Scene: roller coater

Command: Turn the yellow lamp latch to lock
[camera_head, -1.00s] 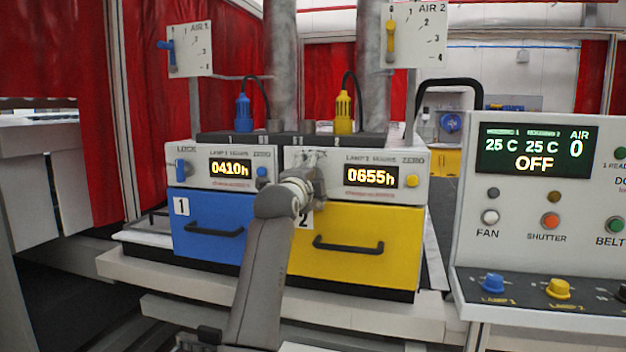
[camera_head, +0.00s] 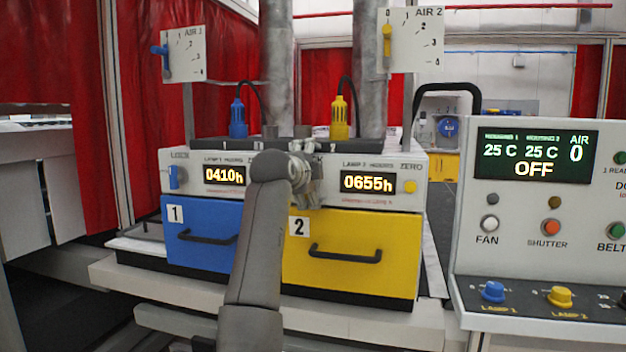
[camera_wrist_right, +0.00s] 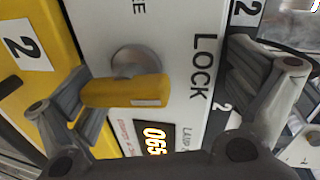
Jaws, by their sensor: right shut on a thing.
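The yellow lamp latch (camera_wrist_right: 125,91) shows in the right wrist view as a yellow bar on a round grey hub. The bar lies across that picture, beside the word LOCK on the white panel. My right gripper (camera_wrist_right: 165,95) is shut on the latch, with one finger at the bar's left end; a gap shows between the bar and the other finger. In the head view my right gripper (camera_head: 305,180) is at the upper left of the yellow lamp unit (camera_head: 350,228) and hides the latch. My left gripper is not in view.
The blue lamp unit (camera_head: 200,225), with its blue latch (camera_head: 174,177), stands beside the yellow one on a light ledge (camera_head: 110,272). A control panel (camera_head: 530,215) stands at the right. Yellow (camera_head: 339,118) and blue (camera_head: 238,117) plugs rise above the units.

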